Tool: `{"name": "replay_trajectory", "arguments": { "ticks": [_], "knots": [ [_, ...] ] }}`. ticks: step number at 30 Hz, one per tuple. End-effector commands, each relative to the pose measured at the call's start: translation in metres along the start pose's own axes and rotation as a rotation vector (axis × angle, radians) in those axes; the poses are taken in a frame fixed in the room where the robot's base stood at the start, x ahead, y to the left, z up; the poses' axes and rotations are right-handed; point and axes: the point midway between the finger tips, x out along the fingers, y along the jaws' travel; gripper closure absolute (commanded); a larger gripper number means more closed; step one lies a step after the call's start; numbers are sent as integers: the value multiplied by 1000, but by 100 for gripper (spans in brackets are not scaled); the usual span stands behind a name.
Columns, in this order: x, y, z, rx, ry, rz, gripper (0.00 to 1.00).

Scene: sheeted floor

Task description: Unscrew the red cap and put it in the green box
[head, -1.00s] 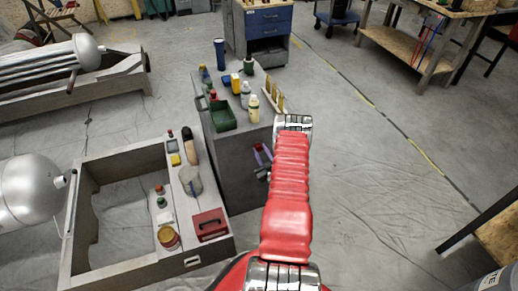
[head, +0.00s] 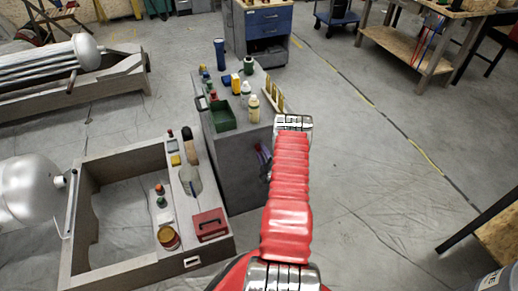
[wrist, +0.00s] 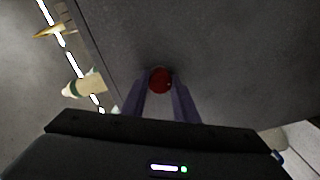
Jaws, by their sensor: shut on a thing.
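The red cap (wrist: 160,80) is round and sits between the two purple fingertips of my gripper (wrist: 160,92) in the wrist view, against a dark grey surface. My gripper is shut on it. I cannot tell whether the cap is still on its thread. In the head view my gripper (head: 265,162) is beside the grey cabinet's side face, partly hidden by my red arm, and the cap is hidden. The green box (head: 222,118) is open-topped and stands on the cabinet top, above and left of my gripper.
A lower grey frame to the left holds a red case (head: 210,224) and small containers. The floor right of my arm is clear.

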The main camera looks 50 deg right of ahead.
Motion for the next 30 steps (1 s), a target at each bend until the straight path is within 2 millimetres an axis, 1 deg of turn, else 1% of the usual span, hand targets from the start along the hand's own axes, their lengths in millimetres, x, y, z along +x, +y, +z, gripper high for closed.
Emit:
{"name": "replay_trajectory", "arguments": {
  "ticks": [19,23,29,30],
  "knots": [
    [0,0,0,-507,0,0,100],
    [0,0,0,-560,0,0,100],
    [0,0,0,-562,0,0,100],
    [0,0,0,-561,0,0,71]
  ]
}}
